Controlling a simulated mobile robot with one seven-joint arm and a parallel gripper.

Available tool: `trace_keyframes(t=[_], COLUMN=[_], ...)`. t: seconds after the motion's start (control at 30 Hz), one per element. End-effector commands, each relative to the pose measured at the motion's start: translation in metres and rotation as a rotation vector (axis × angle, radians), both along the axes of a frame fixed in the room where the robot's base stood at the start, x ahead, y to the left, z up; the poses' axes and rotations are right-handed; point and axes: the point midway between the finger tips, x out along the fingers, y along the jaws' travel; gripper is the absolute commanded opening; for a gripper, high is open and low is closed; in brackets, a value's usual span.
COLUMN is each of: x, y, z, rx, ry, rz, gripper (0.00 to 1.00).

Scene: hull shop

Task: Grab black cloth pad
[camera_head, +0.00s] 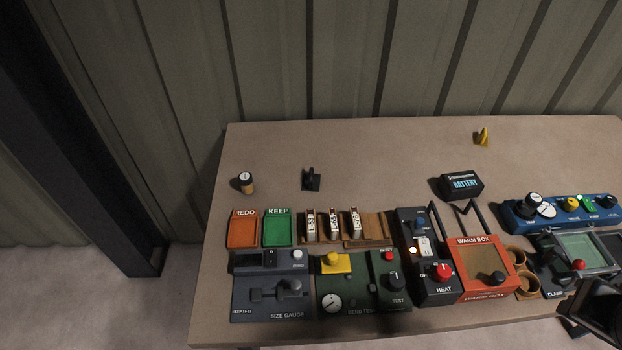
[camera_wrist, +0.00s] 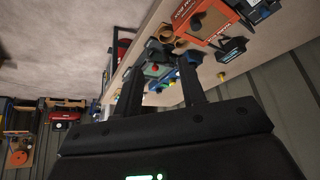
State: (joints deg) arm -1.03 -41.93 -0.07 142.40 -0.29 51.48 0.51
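I cannot make out a black cloth pad for certain. A small black object (camera_head: 311,180) sits on the table's back left, with an upright part on a flat base; I cannot tell if it is cloth. A dark piece (camera_head: 574,327) shows at the front right edge beside my arm; its nature is unclear. My gripper (camera_wrist: 161,88) is open in the wrist view, its two dark fingers apart with nothing held between them. It is off the table's front right side. In the head view only dark parts of my arm show at the lower right corner.
A size gauge (camera_head: 270,300), green bend tester (camera_head: 360,290), heat unit (camera_head: 430,270) and orange warm box (camera_head: 484,290) line the front. A black battery (camera_head: 459,187) and blue panel (camera_head: 560,210) stand right. A corrugated wall rises behind.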

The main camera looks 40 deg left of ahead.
Motion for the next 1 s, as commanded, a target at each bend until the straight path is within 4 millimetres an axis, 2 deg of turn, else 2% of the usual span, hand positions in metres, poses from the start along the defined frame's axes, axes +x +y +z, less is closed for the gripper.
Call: trace_keyframes(t=[0.17, 0.37, 0.47, 0.57, 0.7, 0.87, 1.0], x=[0.036, 0.090, 0.114, 0.135, 0.160, 0.176, 0.177], y=[0.025, 0.076, 0.109, 0.146, 0.206, 0.281, 0.354], z=[0.012, 0.022, 0.023, 0.021, 0.012, -0.006, -0.027], rx=[-0.005, -0.017, -0.028, -0.041, -0.060, -0.087, -0.112], ry=[0.024, 0.049, 0.060, 0.068, 0.075, 0.080, 0.078], rz=[0.068, 0.161, 0.210, 0.257, 0.324, 0.402, 0.472], gripper=[0.37, 0.37, 0.37, 0.37, 0.37, 0.37, 0.37])
